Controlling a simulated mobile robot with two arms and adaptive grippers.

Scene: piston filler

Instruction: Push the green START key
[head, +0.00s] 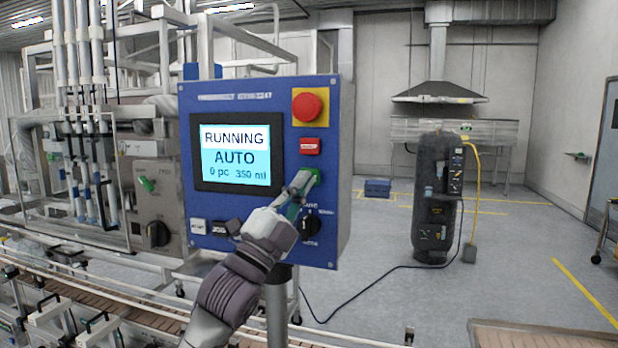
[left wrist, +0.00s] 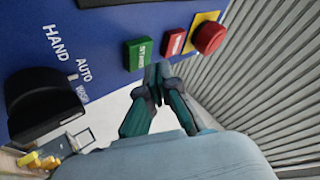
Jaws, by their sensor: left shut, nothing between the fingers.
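The green START key (head: 316,175) sits on the right part of the blue control panel (head: 240,92), below a red key (head: 311,146). In the left wrist view the green key (left wrist: 138,53) shows rotated, with the red key (left wrist: 175,42) beside it. My left gripper (head: 302,181) is shut and empty, its fingertips right at the green key and partly covering it. In the left wrist view the fingertips (left wrist: 158,82) lie close to the key's edge; I cannot tell whether they touch it. The screen (head: 236,152) reads RUNNING, AUTO, 0 pc, 350 ml. My right gripper is out of view.
A red mushroom button (head: 307,106) on a yellow plate is above the red key. A black selector knob (head: 311,226) sits below the green key, near my gripper. A conveyor (head: 130,318) runs below the panel. Open floor lies to the right, around a dark cylindrical unit (head: 432,200).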

